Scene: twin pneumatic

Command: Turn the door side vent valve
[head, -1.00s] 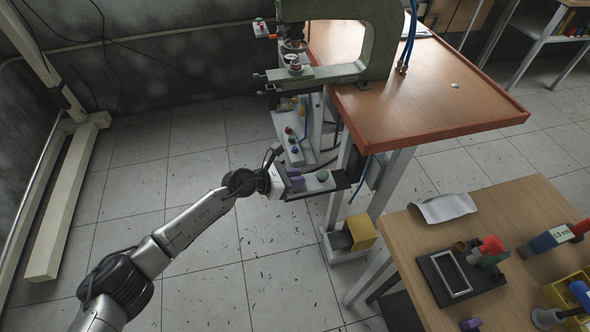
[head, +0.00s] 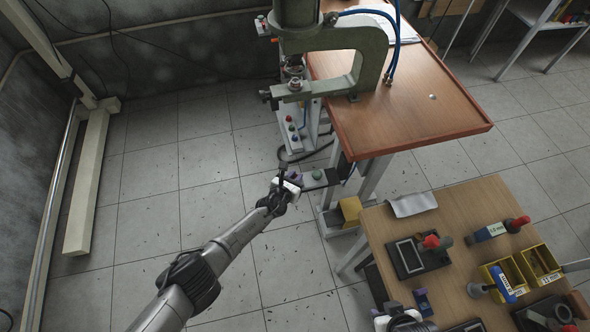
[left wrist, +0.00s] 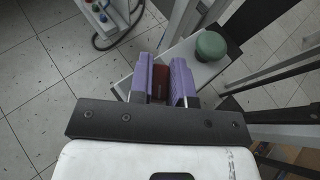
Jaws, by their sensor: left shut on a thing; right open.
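My left gripper (head: 288,181) is at the grey control box on the door side of the press stand. In the left wrist view its purple fingers (left wrist: 162,82) are closed on a small dark red vent valve (left wrist: 160,84), mostly hidden between the pads. A green mushroom button (left wrist: 210,46) on the same grey box (left wrist: 192,66) is just right of the fingers. It also shows in the head view (head: 317,174). My right gripper (head: 384,322) is cut off at the bottom edge of the head view, by the wooden bench, its fingers barely seen.
The green press (head: 345,62) stands on the red-brown table (head: 420,100). A panel with coloured buttons (head: 292,128) is below it. A yellow block (head: 350,210) is by the table leg. The wooden bench (head: 460,215) holds bins and tools.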

